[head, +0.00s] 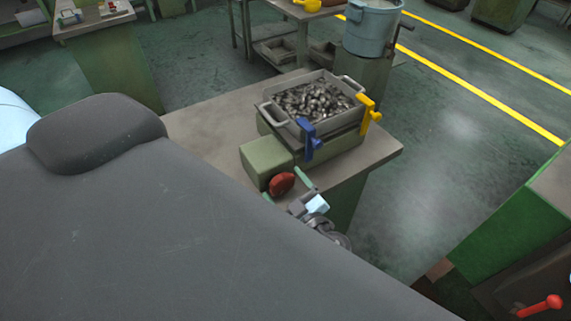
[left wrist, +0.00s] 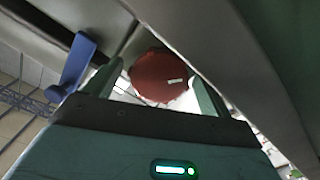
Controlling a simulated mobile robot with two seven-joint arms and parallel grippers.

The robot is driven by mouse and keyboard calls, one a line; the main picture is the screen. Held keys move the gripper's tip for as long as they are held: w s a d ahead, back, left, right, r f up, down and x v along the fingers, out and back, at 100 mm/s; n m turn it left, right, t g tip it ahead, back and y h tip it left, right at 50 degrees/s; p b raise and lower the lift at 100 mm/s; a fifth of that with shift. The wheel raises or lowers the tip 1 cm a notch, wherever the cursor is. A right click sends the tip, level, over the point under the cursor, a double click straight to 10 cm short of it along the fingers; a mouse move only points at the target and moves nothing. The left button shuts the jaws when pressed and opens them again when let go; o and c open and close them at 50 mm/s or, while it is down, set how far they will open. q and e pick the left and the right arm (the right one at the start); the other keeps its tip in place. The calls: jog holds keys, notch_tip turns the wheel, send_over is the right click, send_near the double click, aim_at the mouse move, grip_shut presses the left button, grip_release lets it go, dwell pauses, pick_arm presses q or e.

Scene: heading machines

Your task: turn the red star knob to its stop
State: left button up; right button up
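The red star knob (head: 281,184) sits on the near face of a green box (head: 266,160) on the bench. In the left wrist view the knob (left wrist: 156,76) looks round and dark red, with a short white mark right of its middle. My left gripper (head: 287,188) is at the knob, with one green finger on each side of it. In the left wrist view the fingers of the left gripper (left wrist: 158,80) stand apart, with narrow gaps seeming to show beside the knob. Whether a finger touches it is hard to tell. My right gripper is not in view.
A grey bin of metal parts (head: 274,115) stands behind the box, with a blue clamp-like part (head: 308,138) and a yellow one (head: 369,112) at its side. The blue part (left wrist: 76,62) also shows in the left wrist view. The bench top (head: 205,118) is clear at left.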

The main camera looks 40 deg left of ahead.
pick_arm(q)
jog(key=c, duration=0.9)
jog(key=shift+c, duration=0.2)
jog(key=shift+m, duration=0.4)
jog(key=shift+s+m, duration=0.1)
jog(key=shift+m, duration=2.9)
jog(key=o, duration=1)
